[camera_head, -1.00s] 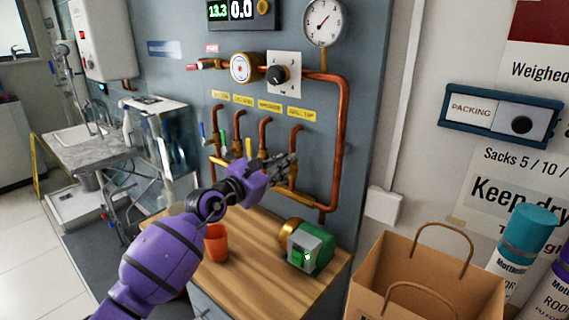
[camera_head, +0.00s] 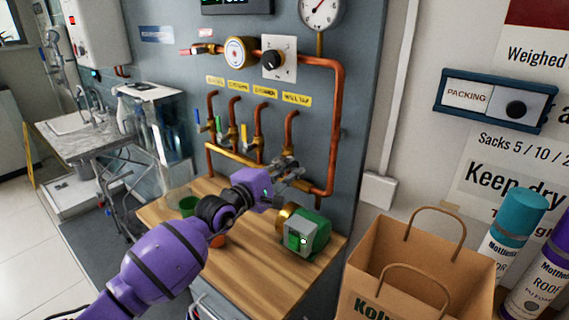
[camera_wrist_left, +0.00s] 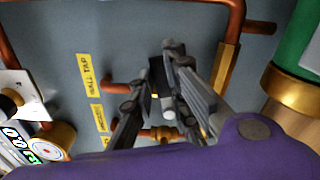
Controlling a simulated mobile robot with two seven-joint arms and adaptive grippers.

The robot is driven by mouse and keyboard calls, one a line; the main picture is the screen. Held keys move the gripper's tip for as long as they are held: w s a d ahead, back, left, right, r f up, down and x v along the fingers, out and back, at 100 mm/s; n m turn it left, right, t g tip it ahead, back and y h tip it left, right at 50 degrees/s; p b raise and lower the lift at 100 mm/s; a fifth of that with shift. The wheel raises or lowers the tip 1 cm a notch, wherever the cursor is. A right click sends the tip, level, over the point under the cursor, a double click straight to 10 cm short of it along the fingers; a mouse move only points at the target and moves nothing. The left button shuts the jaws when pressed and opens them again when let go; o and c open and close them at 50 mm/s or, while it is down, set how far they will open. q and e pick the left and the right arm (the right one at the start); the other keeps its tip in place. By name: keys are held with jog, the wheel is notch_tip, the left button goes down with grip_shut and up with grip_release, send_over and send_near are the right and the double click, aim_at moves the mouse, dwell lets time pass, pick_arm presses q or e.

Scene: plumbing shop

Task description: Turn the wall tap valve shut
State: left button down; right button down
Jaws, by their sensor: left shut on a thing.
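The wall tap label (camera_head: 297,99) is the rightmost of several yellow labels on the grey wall panel. It also shows in the left wrist view (camera_wrist_left: 88,74). A copper pipe (camera_head: 291,128) drops below it to the wall tap valve, which is mostly hidden behind my gripper. My left gripper (camera_head: 289,168) is at the foot of this pipe, its fingers pointing at the panel. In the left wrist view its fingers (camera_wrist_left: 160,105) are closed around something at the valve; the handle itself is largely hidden. My right gripper is not in view.
Neighbouring valves have blue (camera_head: 197,117), green (camera_head: 219,124) and yellow (camera_head: 244,134) handles. A green pump (camera_head: 308,234) sits close below my gripper on the wooden worktop (camera_head: 255,255). A green cup (camera_head: 187,205) stands left of my arm. A paper bag (camera_head: 400,285) is front right.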

pick_arm(q)
jog(key=f+m, duration=0.1)
jog(key=m, duration=0.2)
jog(key=shift+f+b, duration=0.35)
dwell(0.3)
jog(key=c, duration=1.8)
grip_release()
jog(key=shift+o, duration=0.6)
jog(key=v, duration=1.2)
